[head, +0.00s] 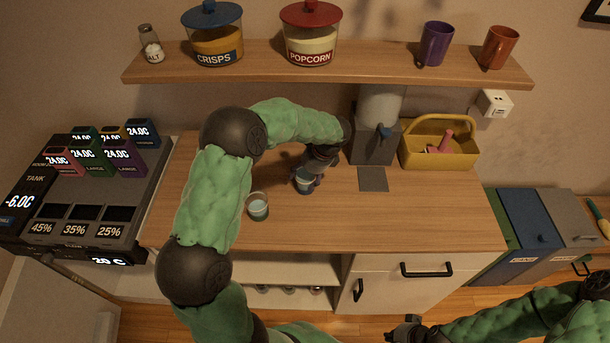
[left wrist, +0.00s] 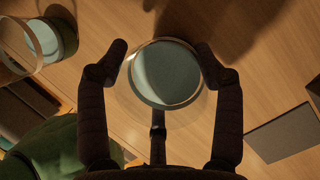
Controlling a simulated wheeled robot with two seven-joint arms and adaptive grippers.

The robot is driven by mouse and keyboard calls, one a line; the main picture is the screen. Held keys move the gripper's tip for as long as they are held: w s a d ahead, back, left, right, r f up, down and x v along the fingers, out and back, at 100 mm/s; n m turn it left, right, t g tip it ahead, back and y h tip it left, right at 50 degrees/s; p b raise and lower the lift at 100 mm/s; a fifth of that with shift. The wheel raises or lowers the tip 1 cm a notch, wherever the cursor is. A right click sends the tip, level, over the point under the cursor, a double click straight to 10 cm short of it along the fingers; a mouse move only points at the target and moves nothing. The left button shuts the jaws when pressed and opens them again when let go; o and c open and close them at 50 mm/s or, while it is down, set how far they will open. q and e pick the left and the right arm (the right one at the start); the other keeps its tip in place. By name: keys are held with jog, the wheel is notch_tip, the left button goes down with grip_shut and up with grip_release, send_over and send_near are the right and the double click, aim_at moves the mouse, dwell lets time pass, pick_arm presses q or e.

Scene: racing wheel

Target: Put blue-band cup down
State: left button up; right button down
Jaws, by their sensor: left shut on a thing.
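The clear cup (head: 304,186) with a bluish lower part is at my left gripper (head: 311,178), over the middle of the wooden worktop. In the left wrist view the cup (left wrist: 165,78) sits upright between the two dark fingers of my left gripper (left wrist: 166,62), which is shut on it. I look down into its round rim. Whether its base touches the wood I cannot tell. A second clear cup with a green band (head: 258,208) stands to the left; it also shows in the left wrist view (left wrist: 50,40). My right gripper (head: 404,330) is low at the front, away from the cups.
A grey dispenser (head: 374,148) with a flat grey plate (head: 373,179) stands behind to the right, beside a yellow basket (head: 438,158). A shelf (head: 330,69) with jars and mugs runs above. The worktop's front right (head: 430,220) is clear.

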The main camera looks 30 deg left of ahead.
pick_arm(q)
jog(key=shift+f, duration=0.1)
jog(key=o, duration=1.5)
